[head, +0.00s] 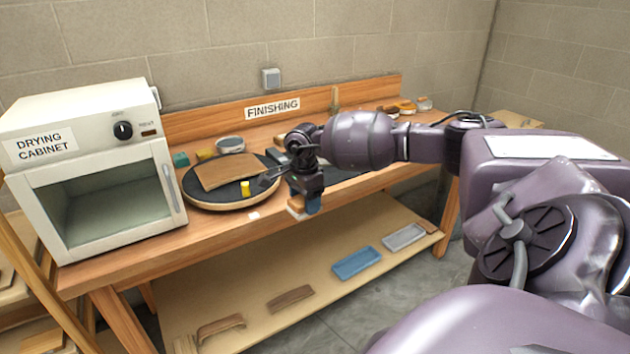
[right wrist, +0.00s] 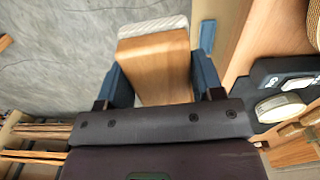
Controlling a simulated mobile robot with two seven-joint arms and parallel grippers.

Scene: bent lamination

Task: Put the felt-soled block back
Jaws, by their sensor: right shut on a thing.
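The felt-soled block (head: 296,209) is a small wooden block with a pale sole. My right gripper (head: 305,204) is shut on it and holds it in front of the bench's front edge. In the right wrist view the block (right wrist: 155,70) sits between the two blue fingers of the gripper (right wrist: 160,82), with its whitish felt sole (right wrist: 152,27) at the far end. The gripper hides part of the block in the head view. My left gripper is not in view.
A drying cabinet (head: 90,170) stands at the left. A round black turntable (head: 215,202) carries a curved wooden panel (head: 225,171) and a yellow cylinder (head: 245,188). A dark tray (head: 345,175) lies behind my gripper. The lower shelf holds a blue tray (head: 356,263) and a grey tray (head: 404,237).

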